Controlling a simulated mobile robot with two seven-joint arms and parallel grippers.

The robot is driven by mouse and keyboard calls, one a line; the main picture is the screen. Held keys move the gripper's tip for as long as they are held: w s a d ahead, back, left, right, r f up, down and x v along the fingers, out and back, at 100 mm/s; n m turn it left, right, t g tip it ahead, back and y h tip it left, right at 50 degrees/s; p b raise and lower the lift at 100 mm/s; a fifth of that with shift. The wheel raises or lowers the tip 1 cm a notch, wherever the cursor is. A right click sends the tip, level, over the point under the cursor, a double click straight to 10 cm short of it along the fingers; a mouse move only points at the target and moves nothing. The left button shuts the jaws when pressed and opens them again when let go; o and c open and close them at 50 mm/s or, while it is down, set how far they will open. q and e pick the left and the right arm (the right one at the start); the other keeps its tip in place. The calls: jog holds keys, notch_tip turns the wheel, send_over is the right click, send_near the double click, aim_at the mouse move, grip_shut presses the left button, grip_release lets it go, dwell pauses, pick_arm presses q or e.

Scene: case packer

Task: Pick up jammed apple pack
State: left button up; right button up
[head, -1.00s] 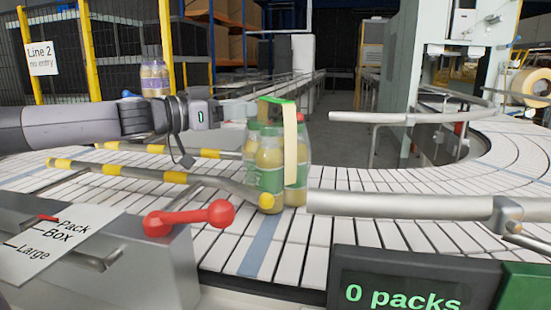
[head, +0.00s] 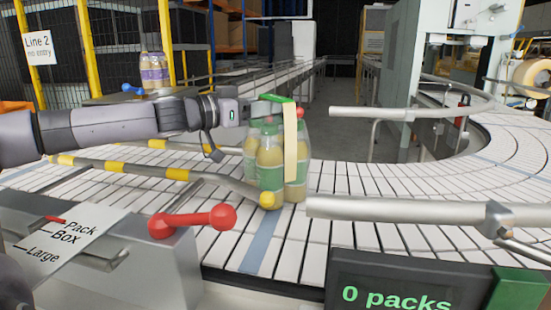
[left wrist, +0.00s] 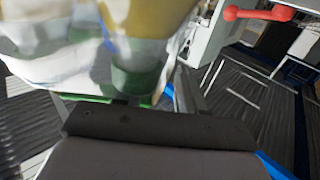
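The apple pack (head: 270,165), clear bottles of pale yellow juice with green labels, stands upright on the white slat conveyor (head: 340,235). It is by the end of the yellow-banded guide rail (head: 135,169), whose yellow tip overlaps its lower front. My left gripper (head: 285,125) reaches in from the left at the pack's upper part. A green bar and a beige upright strip show there, the strip in front of the bottles. In the left wrist view the bottles (left wrist: 135,50) are very close and blurred. Whether the fingers press on them is hidden. My right gripper is not in view.
A silver rail (head: 400,207) runs just right of the pack. A red-handled lever (head: 195,220) stands at the front left by the Pack/Box/Large plate (head: 60,245). The counter screen (head: 400,285) reads 0 packs. A purple-labelled pack (head: 154,74) stands behind my arm.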

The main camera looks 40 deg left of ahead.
pick_arm(q)
grip_shut()
dwell(1.4)
